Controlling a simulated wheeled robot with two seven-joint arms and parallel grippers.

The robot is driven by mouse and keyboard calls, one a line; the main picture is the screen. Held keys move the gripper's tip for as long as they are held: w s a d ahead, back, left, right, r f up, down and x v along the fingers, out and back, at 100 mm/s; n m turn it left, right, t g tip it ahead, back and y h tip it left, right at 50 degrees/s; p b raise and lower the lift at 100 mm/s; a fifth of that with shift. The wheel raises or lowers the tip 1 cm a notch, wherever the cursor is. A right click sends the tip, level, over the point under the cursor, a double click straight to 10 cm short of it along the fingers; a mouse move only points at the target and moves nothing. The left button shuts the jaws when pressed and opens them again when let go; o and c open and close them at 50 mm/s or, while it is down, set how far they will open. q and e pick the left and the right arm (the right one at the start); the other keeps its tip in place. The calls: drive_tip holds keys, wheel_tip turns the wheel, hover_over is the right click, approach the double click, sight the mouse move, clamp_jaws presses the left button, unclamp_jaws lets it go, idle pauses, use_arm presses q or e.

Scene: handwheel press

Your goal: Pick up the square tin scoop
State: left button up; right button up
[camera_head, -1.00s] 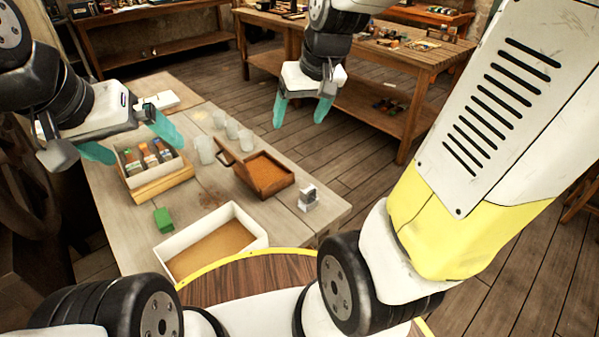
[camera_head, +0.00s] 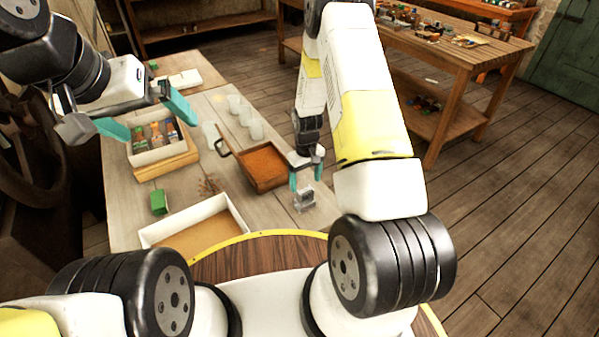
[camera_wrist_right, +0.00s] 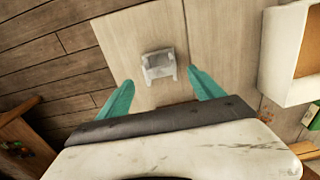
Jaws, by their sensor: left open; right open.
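The square tin scoop, a small grey boxy metal piece (camera_head: 304,201), stands on the pale wooden table near its right edge. It also shows in the right wrist view (camera_wrist_right: 159,65), near the top middle, between the lines of the two fingers. My right gripper (camera_head: 306,177) is open just above and behind the scoop in the head view. In the wrist view its teal fingers (camera_wrist_right: 160,80) are apart, one on each side, with nothing between the tips. My left gripper (camera_head: 158,126) is open and empty over the box of bottles at the left.
A wooden tray with brown fill (camera_head: 264,166) lies close left of the scoop. A white box with a brown floor (camera_head: 222,206) is at the front. A green block (camera_head: 158,201), a bottle box (camera_head: 165,168) and cloudy cups (camera_head: 245,116) stand further left and back.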

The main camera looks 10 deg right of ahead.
sight(305, 190)
wheel_tip(305, 190, down, 8)
drive_tip(key=shift+w+r, duration=0.15)
drive_tip(key=c, duration=1.5)
drive_tip(key=shift+o, duration=0.2)
drive_tip(key=shift+r, duration=0.1)
drive_tip(key=shift+r, duration=0.6)
wheel_tip(305, 190, up, 2)
drive_tip(key=shift+r, duration=0.15)
drive_tip(key=s+a+r, duration=0.1)
drive_tip(key=s+a, duration=0.7)
drive_tip(key=s, duration=0.5)
drive_tip(key=shift+s+r, duration=0.15)
drive_tip(key=shift+s, duration=0.25)
